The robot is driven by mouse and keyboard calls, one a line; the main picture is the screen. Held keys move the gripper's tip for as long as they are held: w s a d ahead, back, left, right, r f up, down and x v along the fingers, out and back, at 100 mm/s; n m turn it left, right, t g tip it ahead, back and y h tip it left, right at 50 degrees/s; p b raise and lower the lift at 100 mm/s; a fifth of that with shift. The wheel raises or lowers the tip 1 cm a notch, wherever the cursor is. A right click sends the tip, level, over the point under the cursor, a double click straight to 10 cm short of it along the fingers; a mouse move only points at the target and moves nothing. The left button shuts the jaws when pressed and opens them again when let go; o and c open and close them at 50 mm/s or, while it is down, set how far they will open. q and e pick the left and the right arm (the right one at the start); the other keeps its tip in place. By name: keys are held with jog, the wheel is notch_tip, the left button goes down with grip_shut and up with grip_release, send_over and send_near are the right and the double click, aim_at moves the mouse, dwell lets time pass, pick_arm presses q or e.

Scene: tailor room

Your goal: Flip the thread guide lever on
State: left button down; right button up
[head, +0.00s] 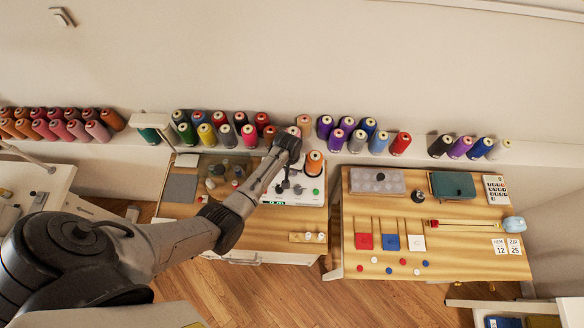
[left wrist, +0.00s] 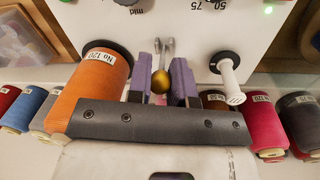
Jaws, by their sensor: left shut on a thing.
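The thread guide lever (left wrist: 160,82), a thin metal arm with a gold ball end, shows in the left wrist view against the white face of the machine. My left gripper (left wrist: 162,72) has its two purple-padded fingers on either side of the lever and is shut on it. In the head view, the white sewing machine (head: 310,196) with a green display stands on the wooden table below my left arm. The forearm and wrist hide part of it, and the lever cannot be made out there. My right gripper is not in view.
An orange thread spool (left wrist: 99,88) stands close left of the fingers in the left wrist view. A white pin (left wrist: 230,82) sticks out at right. Many spools line the wall shelf (head: 420,151). A second table (head: 440,258) with small items stands to the right.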

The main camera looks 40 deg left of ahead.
pick_arm(q)
jog(key=shift+s+d+r+t+y+p, duration=0.1)
jog(key=shift+s+t+y+p, duration=0.15)
jog(key=shift+p, duration=0.35)
jog(key=shift+s+d+t+y+p, duration=0.1)
jog(key=shift+d+t+y+p, duration=0.1)
jog(key=shift+t+p, duration=0.25)
jog(key=shift+s+d+r+t+y+p, duration=0.1)
jog(key=shift+s+t+y+p, duration=0.15)
jog(key=shift+p, duration=0.45)
jog(key=shift+s+d+f+t+y, duration=0.1)
jog(key=shift+f+t+y, duration=0.1)
jog(key=shift+t+y, duration=0.1)
jog(key=shift+s+d+f+t+y+p, duration=0.2)
jog(key=shift+f+t+y+p, duration=0.15)
jog(key=shift+t+y, duration=0.3)
jog(key=c, duration=1)
grip_release()
jog(key=shift+r, duration=0.15)
jog(key=shift+p+v, duration=0.55)
jog(key=shift+v, duration=6.3)
